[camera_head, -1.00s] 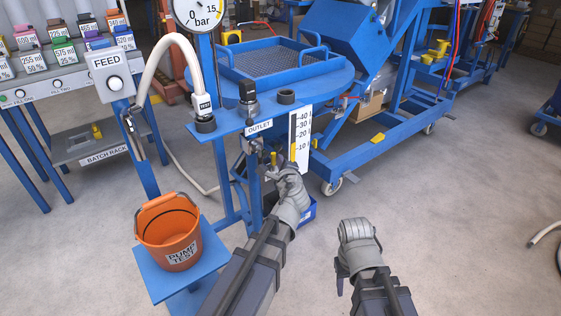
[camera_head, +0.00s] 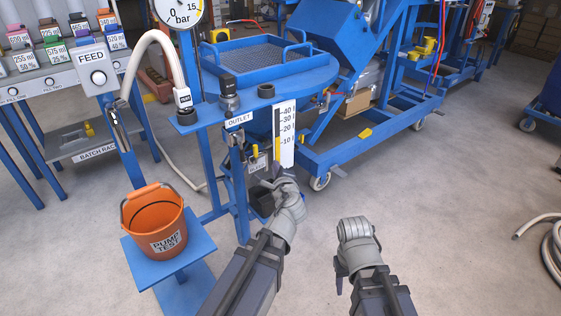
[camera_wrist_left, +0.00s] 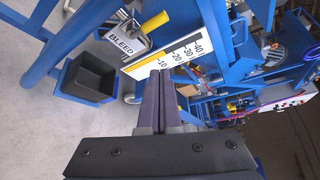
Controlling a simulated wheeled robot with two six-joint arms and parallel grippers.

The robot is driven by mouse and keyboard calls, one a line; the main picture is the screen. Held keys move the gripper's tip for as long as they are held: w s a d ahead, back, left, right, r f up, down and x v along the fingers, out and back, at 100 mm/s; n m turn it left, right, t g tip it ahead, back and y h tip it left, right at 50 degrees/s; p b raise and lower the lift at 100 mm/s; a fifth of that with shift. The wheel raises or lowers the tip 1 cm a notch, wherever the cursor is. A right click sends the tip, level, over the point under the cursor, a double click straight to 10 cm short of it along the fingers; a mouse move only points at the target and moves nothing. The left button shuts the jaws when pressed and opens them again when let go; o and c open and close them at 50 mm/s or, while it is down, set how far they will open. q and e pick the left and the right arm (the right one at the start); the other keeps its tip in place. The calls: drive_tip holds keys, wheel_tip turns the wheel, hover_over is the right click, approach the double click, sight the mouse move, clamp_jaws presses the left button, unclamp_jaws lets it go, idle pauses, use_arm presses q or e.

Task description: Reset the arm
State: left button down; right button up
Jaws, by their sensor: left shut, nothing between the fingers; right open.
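My left gripper (camera_head: 277,174) is in front of the blue stand (camera_head: 207,150), below the black, white and yellow level scale (camera_head: 285,135). In the left wrist view its two dark fingers (camera_wrist_left: 165,90) lie together with nothing between them. The "BLEED" plate (camera_wrist_left: 122,47) and a yellow handle (camera_wrist_left: 155,21) are beyond the fingertips to the left, apart from them. My right arm reaches over bare floor at the lower middle; its gripper (camera_head: 342,274) is mostly hidden by the wrist and holds nothing that I can see.
An orange "PUMP TEST" bucket (camera_head: 155,222) stands on a low blue shelf at left. A blue wheeled frame (camera_head: 375,150) stands behind. A pale hose (camera_head: 550,245) lies at right.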

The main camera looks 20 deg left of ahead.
use_arm(q)
drive_tip(key=shift+s+d, duration=0.15)
drive_tip(key=shift+s, duration=0.25)
drive_tip(key=s+d+f+n+g+h, duration=0.1)
drive_tip(key=s+d+f+n+g, duration=0.3)
drive_tip(key=s+f+n+g, duration=0.45)
drive_tip(key=s+d+f+n+g+h+p, duration=0.1)
drive_tip(key=s+d+f+n+g+h, duration=0.15)
drive_tip(key=s+d+f, duration=0.35)
drive_tip(key=s+d+f+n+g+h, duration=0.1)
drive_tip(key=s+d+n+g+h, duration=0.2)
drive_tip(key=s, duration=0.5)
wheel_tip(320, 180, up, 35)
drive_tip(key=y+p, duration=0.1)
drive_tip(key=p, duration=3.4)
drive_tip(key=shift+d+r+p, duration=0.2)
drive_tip(key=shift+d+p, duration=0.1)
drive_tip(key=shift+d, duration=0.15)
